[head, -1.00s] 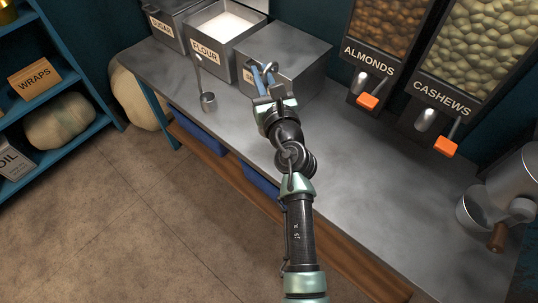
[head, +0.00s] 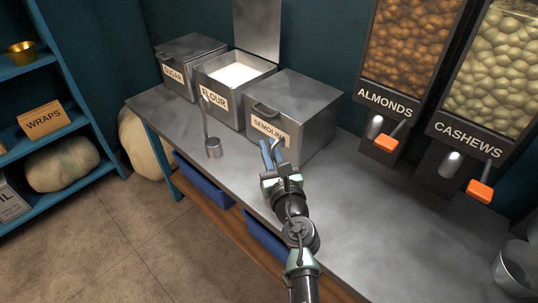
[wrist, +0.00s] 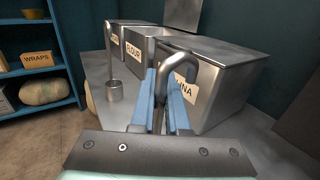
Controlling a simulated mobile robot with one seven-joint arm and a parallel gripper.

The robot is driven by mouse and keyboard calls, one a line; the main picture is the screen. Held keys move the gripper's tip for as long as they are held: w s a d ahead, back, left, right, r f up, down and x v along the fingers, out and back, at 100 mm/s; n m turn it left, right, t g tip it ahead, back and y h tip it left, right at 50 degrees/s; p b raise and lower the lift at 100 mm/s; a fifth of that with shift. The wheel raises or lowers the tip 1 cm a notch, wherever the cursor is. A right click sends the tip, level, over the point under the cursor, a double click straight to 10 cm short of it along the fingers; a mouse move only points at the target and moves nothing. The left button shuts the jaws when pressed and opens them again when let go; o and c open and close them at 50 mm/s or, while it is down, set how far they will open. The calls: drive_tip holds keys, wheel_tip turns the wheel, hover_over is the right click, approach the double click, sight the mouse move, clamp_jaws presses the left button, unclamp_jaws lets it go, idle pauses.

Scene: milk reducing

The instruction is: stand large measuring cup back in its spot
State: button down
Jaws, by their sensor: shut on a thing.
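My gripper (head: 270,148) is in front of the semolina bin, with its blue fingers closed around a thin metal handle. The wrist view shows this handle's hooked top (wrist: 180,48) rising between the fingers (wrist: 168,95). Whatever hangs at the handle's lower end is hidden behind the gripper. A metal measuring cup (head: 213,148) with a long upright handle stands on the counter in front of the flour bin, to the left of my gripper and apart from it. It also shows in the wrist view (wrist: 114,91). I cannot tell by size which is the large one.
The sugar bin (head: 190,68), the open flour bin (head: 214,98) and the closed semolina bin (head: 295,100) stand along the back of the grey counter (head: 385,225). Almond (head: 385,100) and cashew (head: 468,130) dispensers hang at right. A metal pot (head: 520,268) is at far right. The counter's middle is clear.

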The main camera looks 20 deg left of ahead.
drive_tip(key=shift+r, duration=0.1)
drive_tip(key=c, duration=1.4)
unclamp_jaws()
drive_tip(key=shift+f, duration=0.25)
drive_tip(key=o, duration=0.5)
drive_tip(key=shift+r, duration=0.1)
drive_tip(key=shift+r, duration=0.1)
